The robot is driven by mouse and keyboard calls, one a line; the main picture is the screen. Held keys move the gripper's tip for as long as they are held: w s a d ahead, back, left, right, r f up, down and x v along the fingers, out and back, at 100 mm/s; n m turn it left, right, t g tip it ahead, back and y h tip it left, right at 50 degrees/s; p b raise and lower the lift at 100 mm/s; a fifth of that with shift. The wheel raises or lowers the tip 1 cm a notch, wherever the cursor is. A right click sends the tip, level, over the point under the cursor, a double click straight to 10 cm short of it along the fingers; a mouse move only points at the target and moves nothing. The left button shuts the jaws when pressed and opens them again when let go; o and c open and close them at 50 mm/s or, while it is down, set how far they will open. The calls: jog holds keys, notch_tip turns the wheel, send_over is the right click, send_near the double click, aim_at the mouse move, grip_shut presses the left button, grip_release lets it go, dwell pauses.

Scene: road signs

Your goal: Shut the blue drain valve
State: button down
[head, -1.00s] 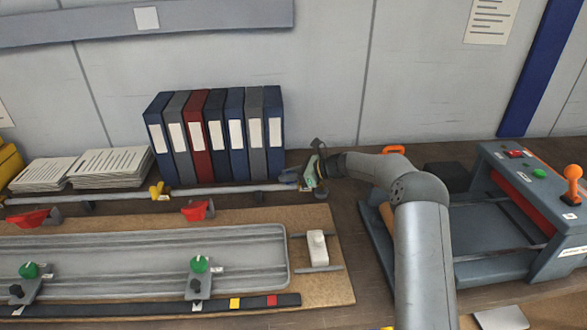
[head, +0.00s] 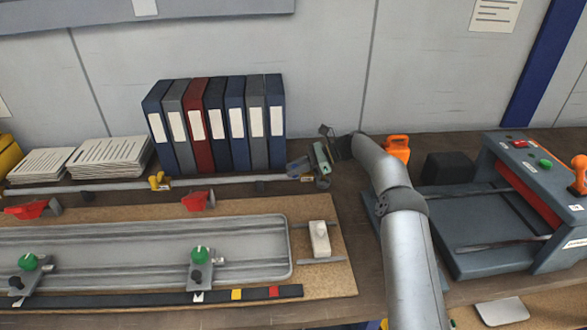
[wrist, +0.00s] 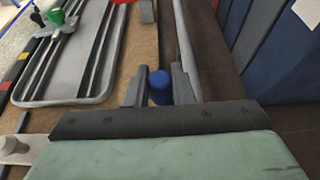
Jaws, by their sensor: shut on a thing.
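A grey pipe (head: 225,183) runs along the back of the bench; it also shows in the wrist view (wrist: 186,45). My gripper (head: 300,168) is at the right end of this pipe. In the wrist view, my gripper (wrist: 158,78) has its two grey fingers closed on the blue handle (wrist: 160,88) of the drain valve, one finger on each side. Only the rounded end of the handle shows. The valve body is hidden behind my gripper, and I cannot tell how the handle is turned relative to the pipe.
A yellow valve (head: 158,181) sits further left on the pipe. Red handles (head: 197,202) and a tray (head: 130,255) with green knobs lie in front. Binders (head: 215,125) stand close behind. An orange object (head: 397,148) and a grey machine (head: 470,255) are at the right.

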aim_at(295, 166)
jog(key=c, duration=1.3)
grip_release()
jog(key=shift+o, duration=0.2)
jog(key=shift+r, duration=0.1)
jog(key=shift+r, duration=0.3)
notch_tip(295, 166, up, 2)
jog(key=shift+r+b, duration=0.25)
jog(key=shift+b, duration=0.15)
jog(key=s+d+r+b, duration=0.4)
jog(key=s+r, duration=0.5)
jog(key=s, duration=0.4)
jog(key=shift+s+r, duration=0.25)
jog(key=shift+r, duration=0.15)
